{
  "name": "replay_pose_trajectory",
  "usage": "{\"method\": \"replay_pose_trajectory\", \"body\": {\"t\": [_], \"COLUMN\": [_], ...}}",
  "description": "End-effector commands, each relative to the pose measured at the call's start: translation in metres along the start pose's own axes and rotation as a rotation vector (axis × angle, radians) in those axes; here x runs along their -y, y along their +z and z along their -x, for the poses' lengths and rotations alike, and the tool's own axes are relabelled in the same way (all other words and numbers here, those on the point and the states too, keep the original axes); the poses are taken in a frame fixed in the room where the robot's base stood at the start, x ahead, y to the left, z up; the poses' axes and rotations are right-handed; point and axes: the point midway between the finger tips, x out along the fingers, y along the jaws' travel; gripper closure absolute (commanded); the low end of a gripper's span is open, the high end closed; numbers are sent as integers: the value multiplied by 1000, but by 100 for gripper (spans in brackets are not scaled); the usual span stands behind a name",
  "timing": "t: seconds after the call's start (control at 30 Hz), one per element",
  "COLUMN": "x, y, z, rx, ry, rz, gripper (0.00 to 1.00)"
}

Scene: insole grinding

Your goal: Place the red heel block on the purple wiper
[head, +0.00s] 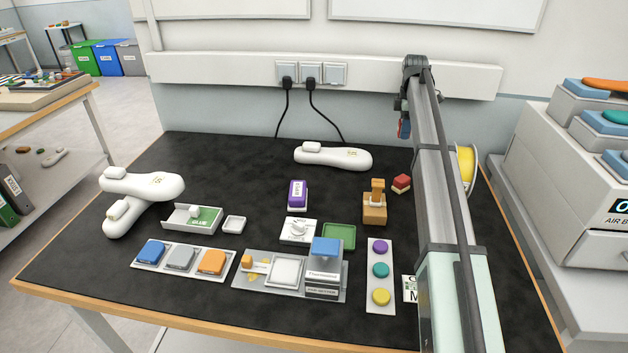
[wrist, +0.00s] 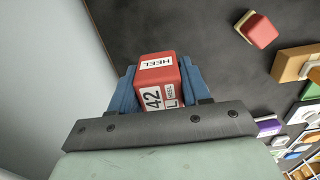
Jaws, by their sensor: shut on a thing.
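My gripper (wrist: 158,90) is shut on a red heel block (wrist: 160,68) with white labels reading "HEEL" and "42 L"; the blue fingers sit on both sides of it. In the head view my gripper (head: 404,126) hangs high near the back wall, away from the wiper, with only a bit of red showing. The purple wiper (head: 297,196), with a white label on top, lies on the black table mat left of centre. It also shows at the right side of the wrist view (wrist: 268,127).
A second red block (head: 401,182) lies on the mat beside a wooden stand (head: 374,208). A white insole-like piece (head: 333,157) is behind the wiper; a white dial box (head: 298,231) and green tray (head: 339,236) are in front. A yellow spool (head: 466,166) stands right.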

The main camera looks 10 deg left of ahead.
Motion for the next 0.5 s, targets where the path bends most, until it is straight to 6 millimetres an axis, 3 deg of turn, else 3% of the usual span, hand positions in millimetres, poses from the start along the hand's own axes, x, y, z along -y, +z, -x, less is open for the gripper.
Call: {"method": "replay_pose_trajectory", "body": {"t": [0.27, 0.5], "x": [16, 59], "y": [-115, -209], "z": [17, 34], "rx": [0, 0], "ry": [1, 1], "rz": [125, 236], "gripper": [85, 85]}}
